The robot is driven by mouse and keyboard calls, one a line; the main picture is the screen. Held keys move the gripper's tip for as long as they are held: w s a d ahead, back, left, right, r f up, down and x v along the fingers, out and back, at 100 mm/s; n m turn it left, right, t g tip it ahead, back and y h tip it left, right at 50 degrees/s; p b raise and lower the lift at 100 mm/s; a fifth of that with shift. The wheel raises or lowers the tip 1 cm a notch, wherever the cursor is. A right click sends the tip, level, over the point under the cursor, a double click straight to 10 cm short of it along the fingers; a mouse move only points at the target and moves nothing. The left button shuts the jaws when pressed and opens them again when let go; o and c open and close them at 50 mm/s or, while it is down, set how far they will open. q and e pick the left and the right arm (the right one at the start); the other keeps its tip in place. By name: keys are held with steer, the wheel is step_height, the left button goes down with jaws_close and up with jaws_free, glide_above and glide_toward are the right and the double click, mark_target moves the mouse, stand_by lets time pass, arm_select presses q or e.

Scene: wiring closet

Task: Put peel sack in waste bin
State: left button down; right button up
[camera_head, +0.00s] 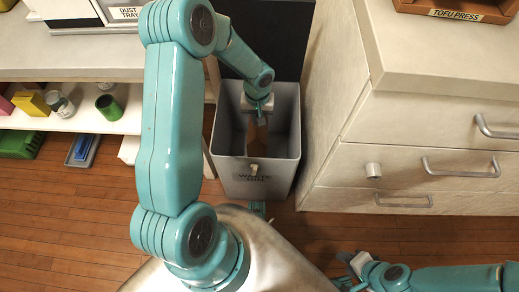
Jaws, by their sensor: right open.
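The waste bin (228,170) is a grey, open-topped box standing on the floor at the centre, with a dark label on its front. My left arm reaches over it from above, and my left gripper (261,118) points down inside its mouth; its jaws are too small to read. A brownish area shows inside the bin below that gripper, but I cannot tell whether it is the peel sack or the bin's inside. No peel sack shows clearly elsewhere. My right gripper (341,271) is open, low at the bottom right, apart from the bin.
A pale drawer cabinet (410,130) with metal handles stands close right of the bin, with a tofu press (455,10) on top. At left, a shelf (95,122) holds a green cup (109,107) and small boxes. Wooden floor (60,220) is free at lower left.

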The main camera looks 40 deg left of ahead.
arm_select(q)
step_height(320, 180, down, 13)
steer(key=b, duration=0.4)
steer(key=shift+r, duration=0.2)
step_height(320, 180, down, 4)
steer(key=shift+f+b, duration=0.1)
steer(key=shift+b, duration=0.75)
steer(key=c, duration=1.2)
jaws_free()
arm_select(e)
step_height(320, 180, down, 6)
steer(key=w+d, duration=0.1)
steer(key=shift+w+t, duration=0.25)
steer(key=shift+t, duration=0.05)
arm_select(q)
steer(key=shift+r+p, duration=0.3)
step_height(320, 180, up, 12)
steer(key=p, duration=0.4)
steer(key=shift+f, duration=0.15)
arm_select(e)
steer(key=r, duration=0.1)
steer(key=s+r, duration=0.1)
steer(key=r, duration=0.1)
steer(key=a+r, duration=0.1)
steer(key=shift+s+r, duration=0.2)
steer(key=shift+r, duration=0.2)
